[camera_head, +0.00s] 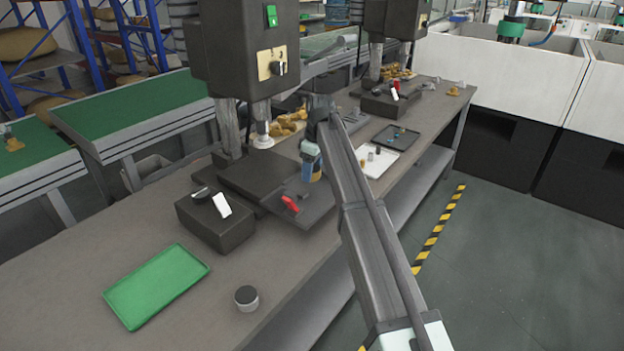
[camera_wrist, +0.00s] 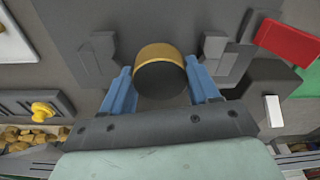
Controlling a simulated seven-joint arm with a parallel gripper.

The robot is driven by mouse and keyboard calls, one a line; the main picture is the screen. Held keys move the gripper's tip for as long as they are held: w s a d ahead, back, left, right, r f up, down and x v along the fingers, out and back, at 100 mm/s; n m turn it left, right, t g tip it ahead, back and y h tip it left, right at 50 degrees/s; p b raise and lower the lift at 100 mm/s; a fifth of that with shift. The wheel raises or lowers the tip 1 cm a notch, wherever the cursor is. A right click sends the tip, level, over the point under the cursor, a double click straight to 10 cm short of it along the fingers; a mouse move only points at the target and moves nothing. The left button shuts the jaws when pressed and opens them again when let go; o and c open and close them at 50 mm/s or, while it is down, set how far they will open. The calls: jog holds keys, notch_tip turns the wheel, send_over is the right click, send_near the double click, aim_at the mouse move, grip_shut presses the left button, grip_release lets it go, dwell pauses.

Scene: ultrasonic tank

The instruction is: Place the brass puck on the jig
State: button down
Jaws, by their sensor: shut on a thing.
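My gripper (camera_wrist: 160,80) has its blue fingers on either side of the brass puck (camera_wrist: 161,52), shut on it. The puck has a brass-coloured rim and a dark round face. In the wrist view it lies between two grey blocks of the jig (camera_wrist: 213,47), which stand on a dark plate. I cannot tell whether the puck touches the plate.
A dark control box (camera_head: 215,228) with a white switch stands to the left. In front are a green tray (camera_head: 155,285) and a dark-topped round piece (camera_head: 246,298). The press (camera_head: 240,50) rises behind; a white tray (camera_head: 375,160) lies to the right.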

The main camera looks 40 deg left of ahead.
aim_at(316, 170)
jog(key=shift+f, duration=1.9)
jog(key=shift+f, duration=0.1)
jog(key=shift+c, duration=1.3)
grip_release()
jog(key=r, duration=0.4)
jog(key=d+r, duration=0.1)
jog(key=r, duration=0.7)
jog(key=shift+w+d, duration=0.15)
jog(key=shift+d, duration=0.05)
